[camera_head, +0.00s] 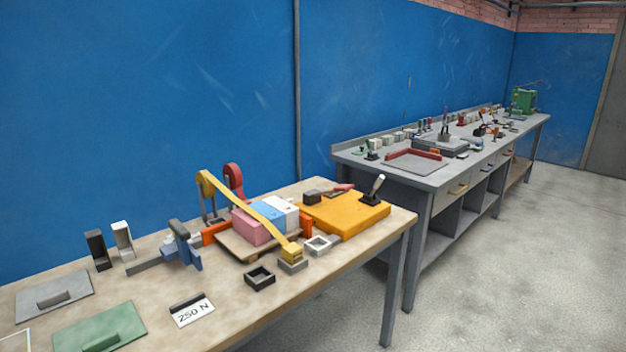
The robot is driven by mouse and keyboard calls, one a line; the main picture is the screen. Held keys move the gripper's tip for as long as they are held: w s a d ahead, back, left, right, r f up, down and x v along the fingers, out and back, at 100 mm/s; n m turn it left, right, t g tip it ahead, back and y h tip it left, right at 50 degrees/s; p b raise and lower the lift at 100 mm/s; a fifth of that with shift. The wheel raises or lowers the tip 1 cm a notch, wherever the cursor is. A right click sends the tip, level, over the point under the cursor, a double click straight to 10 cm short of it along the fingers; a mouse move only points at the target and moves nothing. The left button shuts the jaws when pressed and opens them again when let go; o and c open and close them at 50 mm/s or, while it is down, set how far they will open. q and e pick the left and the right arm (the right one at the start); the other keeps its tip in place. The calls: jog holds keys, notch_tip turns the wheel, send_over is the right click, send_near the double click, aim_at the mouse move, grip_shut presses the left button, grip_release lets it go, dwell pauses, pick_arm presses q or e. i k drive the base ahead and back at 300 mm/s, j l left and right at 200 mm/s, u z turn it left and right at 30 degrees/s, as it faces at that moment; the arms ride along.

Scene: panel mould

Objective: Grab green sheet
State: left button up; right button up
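The green sheet (80,333) lies flat on the near left part of the wooden table, close to the front edge. A raised green block-shaped handle (101,342) sits on top of it. The lower edge of the picture is close to the sheet. Neither of my grippers shows in the head view, so I cannot see where they are relative to the sheet.
A grey sheet (53,296) with a similar handle lies behind it on the wooden table (140,283). A "250 N" card (192,313) lies to the right. Beyond are a blue clamp (183,250), pink block (250,227) and orange plate (345,216). A grey workbench (440,178) stands farther right.

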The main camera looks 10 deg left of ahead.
aim_at(111, 330)
jog(key=u, duration=2.25)
jog(key=l, duration=0.1)
